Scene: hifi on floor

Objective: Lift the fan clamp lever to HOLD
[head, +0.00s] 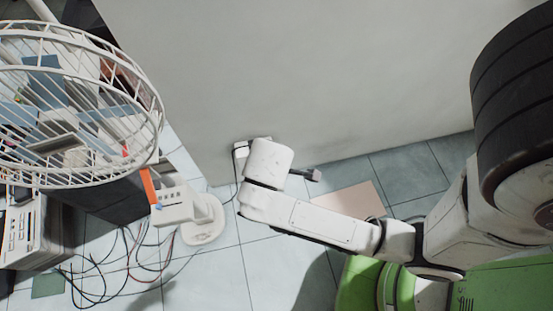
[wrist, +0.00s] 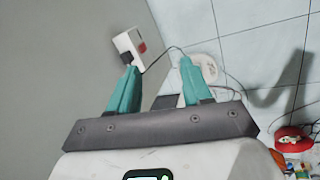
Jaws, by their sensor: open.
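A white fan (head: 80,110) with a round wire cage fills the upper left of the head view. An orange lever (head: 148,185) sticks up beside a white block (head: 174,206) just below the cage; it looks like the clamp lever. I cannot read any HOLD mark. A round white base (head: 204,222) stands on the floor next to the block and seems to show in the wrist view (wrist: 206,68). My gripper (wrist: 158,66) has teal fingers spread apart with nothing between them. In the head view my wrist hides the fingers, to the right of the lever and apart from it.
A white wall socket (wrist: 130,46) with a red switch and black plug lies beyond the fingers, close to the wall (head: 300,70). Loose cables (head: 125,262) lie on the tiles below the fan. A red item (wrist: 293,138) shows at the wrist view's right. Tiled floor (head: 225,280) is clear lower centre.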

